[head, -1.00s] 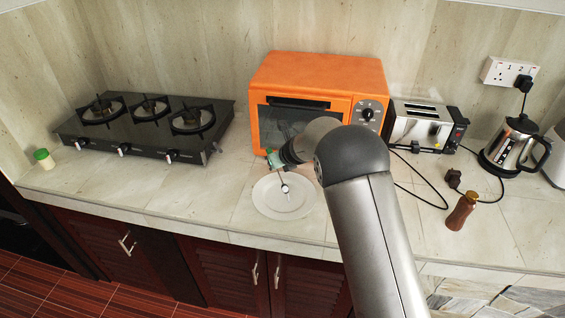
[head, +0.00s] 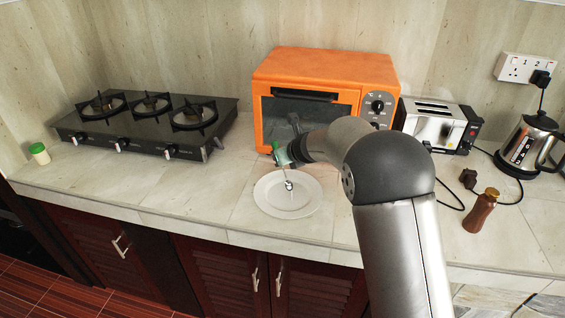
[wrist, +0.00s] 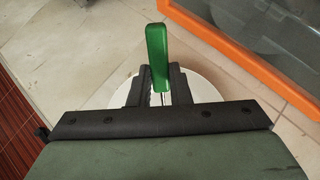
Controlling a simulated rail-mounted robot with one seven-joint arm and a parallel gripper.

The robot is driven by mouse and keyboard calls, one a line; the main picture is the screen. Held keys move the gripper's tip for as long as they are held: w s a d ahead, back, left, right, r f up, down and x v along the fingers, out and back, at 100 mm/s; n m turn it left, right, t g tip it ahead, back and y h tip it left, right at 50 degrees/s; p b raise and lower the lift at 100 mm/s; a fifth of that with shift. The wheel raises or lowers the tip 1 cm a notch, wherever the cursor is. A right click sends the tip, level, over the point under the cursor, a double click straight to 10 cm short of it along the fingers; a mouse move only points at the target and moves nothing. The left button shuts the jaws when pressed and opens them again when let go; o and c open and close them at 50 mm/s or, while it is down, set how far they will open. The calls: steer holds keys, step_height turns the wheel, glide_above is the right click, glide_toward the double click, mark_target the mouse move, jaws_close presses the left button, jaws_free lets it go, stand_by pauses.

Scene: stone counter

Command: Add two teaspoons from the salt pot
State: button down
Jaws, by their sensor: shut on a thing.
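My gripper (head: 283,153) is shut on the green handle of a spoon (wrist: 156,55). In the head view the spoon's thin metal shaft hangs down, its small bowl (head: 289,185) in front of the white plate (head: 272,205). I cannot tell whether the bowl touches the plate or what it holds. A small pale jar with a green top (head: 39,153) stands at the far left of the counter; it may be the salt pot, but no label is readable. In the wrist view the plate (wrist: 205,90) shows partly behind the fingers.
An orange oven (head: 325,68) stands behind the plate, close to my gripper. A black gas hob (head: 150,125) is left. A toaster (head: 435,122), kettle (head: 530,145), loose cables and a brown bottle (head: 481,210) are right. The counter between jar and plate is mostly clear.

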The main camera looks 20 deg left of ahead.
steer(key=shift+s+d+r+t+y+b, duration=0.25)
steer(key=shift+s+d+t+y+b, duration=0.4)
steer(key=shift+b, duration=5)
steer(key=shift+s+d+r+t+y+b, duration=0.3)
steer(key=shift+t+y+b, duration=0.55)
steer(key=shift+b, duration=4.75)
steer(key=b, duration=0.5)
steer(key=shift+s+d+y, duration=0.2)
steer(key=shift+d+y, duration=0.15)
steer(key=shift+y, duration=0.05)
steer(key=shift+r+p, duration=0.45)
steer(key=shift+p, duration=0.25)
steer(key=shift+w+a+p, duration=0.1)
steer(key=shift+a+p, duration=0.05)
steer(key=shift+p, duration=0.65)
steer(key=w+a+g+h+p, duration=0.1)
steer(key=h+p, duration=0.1)
steer(key=p, duration=1.1)
steer(key=shift+w+a, duration=0.15)
steer(key=shift+a, duration=0.05)
steer(key=g+p, duration=0.1)
steer(key=p, duration=0.5)
steer(key=w+a+h+p, duration=0.1)
steer(key=p, duration=0.6)
steer(key=g+h+p, duration=0.1)
steer(key=p, duration=0.6)
steer(key=shift+w+a+g, duration=0.2)
steer(key=shift+a+g, duration=0.1)
steer(key=shift+w+p, duration=0.1)
steer(key=shift+p, duration=0.25)
